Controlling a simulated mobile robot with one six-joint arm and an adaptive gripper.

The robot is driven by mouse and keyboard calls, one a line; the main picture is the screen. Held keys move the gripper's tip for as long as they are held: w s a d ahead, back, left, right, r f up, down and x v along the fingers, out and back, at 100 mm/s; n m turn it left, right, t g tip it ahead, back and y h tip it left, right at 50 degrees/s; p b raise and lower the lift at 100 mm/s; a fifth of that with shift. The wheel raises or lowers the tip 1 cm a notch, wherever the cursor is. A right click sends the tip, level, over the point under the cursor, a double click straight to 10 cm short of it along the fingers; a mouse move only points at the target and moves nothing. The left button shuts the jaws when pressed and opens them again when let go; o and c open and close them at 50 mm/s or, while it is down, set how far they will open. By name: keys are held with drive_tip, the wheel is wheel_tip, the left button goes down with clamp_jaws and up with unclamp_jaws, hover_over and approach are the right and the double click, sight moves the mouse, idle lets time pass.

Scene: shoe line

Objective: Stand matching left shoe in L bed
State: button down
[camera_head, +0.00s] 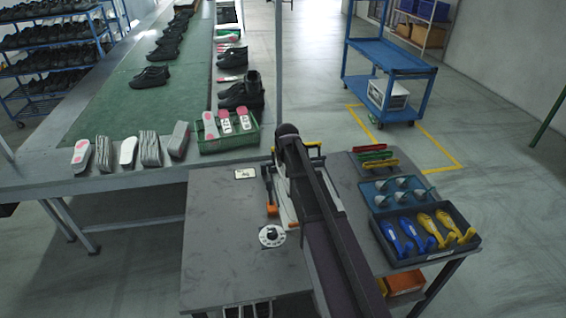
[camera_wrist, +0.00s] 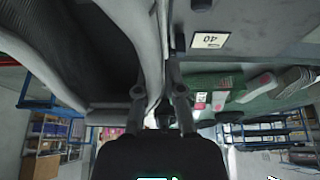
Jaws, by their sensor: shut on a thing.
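My gripper (camera_wrist: 160,85) is shut on a pale edge of a large dark grey and off-white piece (camera_wrist: 115,50), which looks like a shoe seen very close; it fills the upper left of the wrist view. In the head view my arm covers the gripper, and only a pale sliver (camera_head: 287,211) shows beside the arm over the grey table (camera_head: 215,225). I cannot tell whether the piece touches the table. A card (camera_head: 245,173) lies on the table; it also shows in the wrist view, marked 40 (camera_wrist: 210,40). I cannot make out the L bed.
An orange-headed tool (camera_head: 271,209) and a white dial (camera_head: 271,236) lie left of my arm. A blue tray (camera_head: 375,187) and a dark tray (camera_head: 385,240) with blue and yellow tools stand right. A green crate (camera_head: 210,147) is on the line behind. The table's left part is mostly clear.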

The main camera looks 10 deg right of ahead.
drive_tip(key=shift+f, duration=0.2)
idle(0.3)
drive_tip(key=shift+f+b, duration=5.6)
drive_tip(key=shift+b, duration=0.2)
drive_tip(key=c, duration=0.7)
unclamp_jaws()
drive_tip(key=shift+r+p, duration=5)
drive_tip(key=shift+r, duration=0.05)
